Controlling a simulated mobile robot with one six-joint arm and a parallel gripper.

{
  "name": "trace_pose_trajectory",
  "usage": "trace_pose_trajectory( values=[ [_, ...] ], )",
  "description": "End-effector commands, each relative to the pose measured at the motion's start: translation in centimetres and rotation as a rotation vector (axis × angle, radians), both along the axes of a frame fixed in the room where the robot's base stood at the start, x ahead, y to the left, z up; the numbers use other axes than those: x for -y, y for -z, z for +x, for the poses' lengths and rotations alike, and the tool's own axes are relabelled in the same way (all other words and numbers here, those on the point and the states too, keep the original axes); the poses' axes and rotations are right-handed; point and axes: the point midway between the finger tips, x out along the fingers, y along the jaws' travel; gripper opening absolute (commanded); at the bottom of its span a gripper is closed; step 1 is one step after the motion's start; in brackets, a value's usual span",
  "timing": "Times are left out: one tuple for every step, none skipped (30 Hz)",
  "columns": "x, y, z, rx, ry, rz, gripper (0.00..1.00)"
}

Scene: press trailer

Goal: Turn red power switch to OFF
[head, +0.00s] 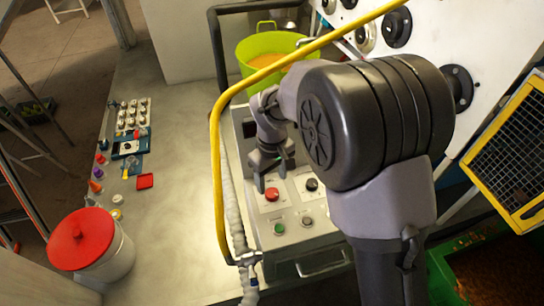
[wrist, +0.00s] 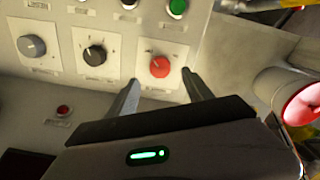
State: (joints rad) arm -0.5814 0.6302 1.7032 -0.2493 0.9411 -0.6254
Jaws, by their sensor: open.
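The red power switch (head: 272,194) is a round red knob on a pale plate on the control panel, left of a black knob (head: 312,184) in the head view. In the wrist view the red knob (wrist: 160,66) shows between and beyond the fingertips, clear of them. My gripper (head: 270,180) is open and empty, just above the red knob in the head view. In the wrist view its two fingers (wrist: 160,88) point toward the panel on either side of the knob's plate. The knob's exact setting is too small to read.
A green button (head: 279,228) and another button sit below the knobs. A yellow rail (head: 217,170) with a pale hose runs along the panel's left side. A red-lidded bucket (head: 82,240) stands at lower left. A lime tub (head: 268,50) stands behind.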

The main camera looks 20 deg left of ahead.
Motion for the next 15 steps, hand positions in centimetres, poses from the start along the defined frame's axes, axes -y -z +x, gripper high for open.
trace_pose_trajectory(
  values=[
    [-0.1, -2.0, 0.1, 0.005, -0.001, 0.003, 0.59],
    [-0.1, -3.0, 0.1, 0.003, 0.000, 0.003, 0.59],
    [-0.1, -4.4, 0.1, 0.005, 0.000, 0.003, 0.59],
    [0.0, -5.4, 0.1, 0.004, 0.000, 0.002, 0.59],
    [-0.1, -6.4, 0.1, 0.005, -0.001, 0.003, 0.59],
    [0.0, -7.5, 0.1, 0.003, 0.000, 0.003, 0.59],
    [0.0, -8.3, 0.1, 0.003, 0.000, 0.002, 0.59],
    [0.0, -9.0, 0.1, 0.003, 0.000, 0.002, 0.59],
    [0.0, -9.8, 0.0, 0.003, 0.000, 0.002, 0.59],
    [0.0, -10.3, 0.0, 0.002, -0.001, 0.001, 0.59],
    [0.0, -10.8, 0.0, 0.001, 0.000, 0.001, 0.59],
    [0.0, -11.3, 0.0, 0.001, 0.000, 0.001, 0.59],
    [0.0, -11.6, 0.0, 0.002, 0.000, 0.001, 0.59],
    [0.0, -11.8, 0.0, 0.001, 0.000, 0.000, 0.59],
    [0.0, -11.9, 0.0, 0.000, 0.000, 0.000, 0.59]
  ],
)
